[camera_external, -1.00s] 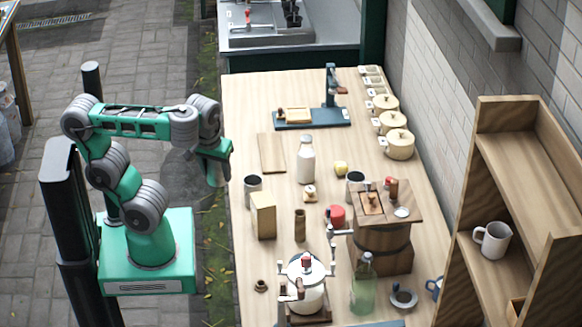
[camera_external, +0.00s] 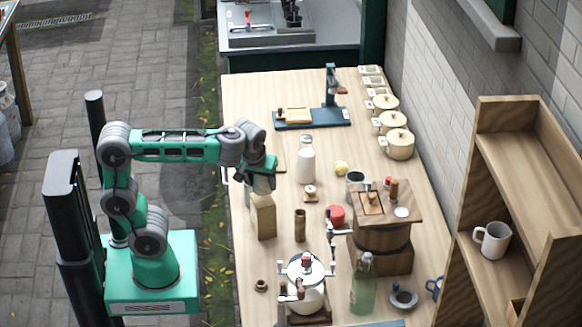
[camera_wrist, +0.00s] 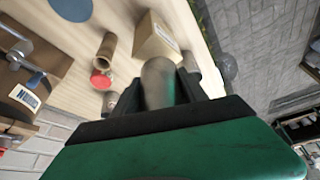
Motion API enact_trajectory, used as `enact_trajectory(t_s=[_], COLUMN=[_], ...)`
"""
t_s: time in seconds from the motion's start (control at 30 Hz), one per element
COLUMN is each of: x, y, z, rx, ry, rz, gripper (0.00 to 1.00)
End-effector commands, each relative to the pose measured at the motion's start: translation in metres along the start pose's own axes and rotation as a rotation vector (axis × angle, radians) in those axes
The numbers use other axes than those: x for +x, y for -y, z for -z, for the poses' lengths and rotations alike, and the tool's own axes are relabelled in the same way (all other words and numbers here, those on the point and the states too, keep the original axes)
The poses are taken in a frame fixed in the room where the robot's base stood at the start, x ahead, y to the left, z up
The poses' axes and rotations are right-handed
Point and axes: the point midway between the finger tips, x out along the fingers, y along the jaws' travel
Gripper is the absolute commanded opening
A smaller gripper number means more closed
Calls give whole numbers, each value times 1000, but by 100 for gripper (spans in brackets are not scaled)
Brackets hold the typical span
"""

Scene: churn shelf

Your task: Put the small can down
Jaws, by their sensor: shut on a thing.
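My gripper (camera_external: 262,180) is over the left side of the wooden table, just behind and above a pale wooden block (camera_external: 263,216). In the wrist view my gripper (camera_wrist: 158,95) is shut on a dull grey-beige cylinder, the small can (camera_wrist: 157,80). The can stands out between the fingers; its lower part is hidden by them. In the external view my gripper mostly covers it, and I cannot tell whether it touches the table. The pale block also shows just beyond it in the wrist view (camera_wrist: 157,42).
A brown wooden cylinder (camera_external: 300,225), a red can (camera_external: 337,215) and a white bottle (camera_external: 306,165) stand to the right. A white-lidded churn (camera_external: 306,285), green bottle (camera_external: 363,287) and wooden barrel (camera_external: 385,240) crowd the front. Bare tabletop (camera_external: 255,100) lies at the back left.

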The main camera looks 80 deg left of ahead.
Motion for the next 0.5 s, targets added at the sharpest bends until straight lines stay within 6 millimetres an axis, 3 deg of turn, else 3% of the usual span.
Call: enact_trajectory(t_s=[0.13, 0.5], x=[25, 32], y=[1, 1], z=[-11, -14], rx=[2, 1], ry=[1, 0], rz=[3, 1], gripper=[6, 6])
